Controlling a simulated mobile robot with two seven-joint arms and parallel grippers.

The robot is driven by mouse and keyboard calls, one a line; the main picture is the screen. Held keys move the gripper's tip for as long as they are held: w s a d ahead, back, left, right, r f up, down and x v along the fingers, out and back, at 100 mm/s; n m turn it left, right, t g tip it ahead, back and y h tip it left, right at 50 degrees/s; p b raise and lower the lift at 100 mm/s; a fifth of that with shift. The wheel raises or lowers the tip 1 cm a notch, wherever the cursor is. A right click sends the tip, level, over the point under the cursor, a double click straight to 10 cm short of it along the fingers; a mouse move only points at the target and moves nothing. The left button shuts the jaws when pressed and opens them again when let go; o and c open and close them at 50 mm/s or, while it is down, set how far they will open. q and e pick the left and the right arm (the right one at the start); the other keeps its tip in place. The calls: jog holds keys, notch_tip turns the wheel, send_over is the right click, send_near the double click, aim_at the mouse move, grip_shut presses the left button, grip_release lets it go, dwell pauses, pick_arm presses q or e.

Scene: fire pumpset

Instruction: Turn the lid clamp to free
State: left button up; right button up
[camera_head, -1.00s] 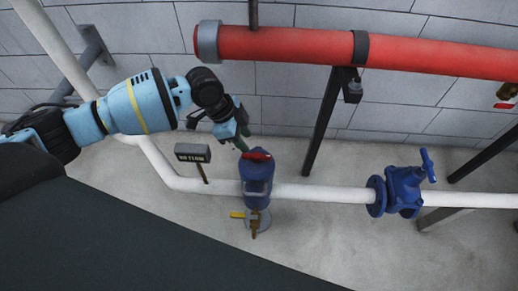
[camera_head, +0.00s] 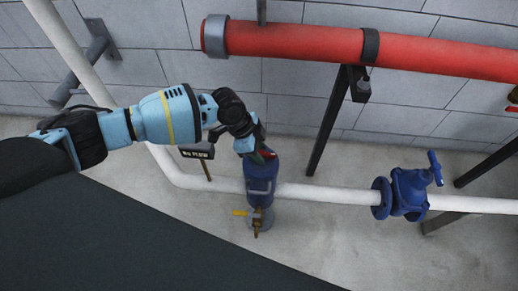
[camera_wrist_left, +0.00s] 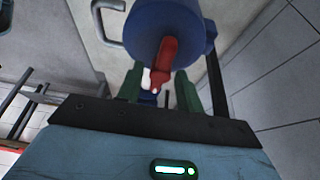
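The red lid clamp (camera_head: 268,152) lies on top of the blue canister (camera_head: 262,180) set in the white pipe. My left gripper (camera_head: 257,154) is at the canister's top and partly hides the clamp. In the left wrist view the clamp (camera_wrist_left: 165,60) lies across the blue lid (camera_wrist_left: 185,22) and points down between my two green fingers. The fingers (camera_wrist_left: 159,86) are spread, one on each side of the clamp's lower end, with gaps showing; I see no firm grip. My right gripper is not in view.
A thick red pipe (camera_head: 300,42) runs above, on a dark post (camera_head: 327,120). A blue valve (camera_head: 408,192) sits on the white pipe (camera_head: 335,194) to the right. A dark sign (camera_head: 197,151) stands behind my left arm. A yellow-handled tap (camera_head: 257,220) is below the canister.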

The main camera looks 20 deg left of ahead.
pick_arm(q)
jog(key=shift+c, duration=0.2)
grip_shut()
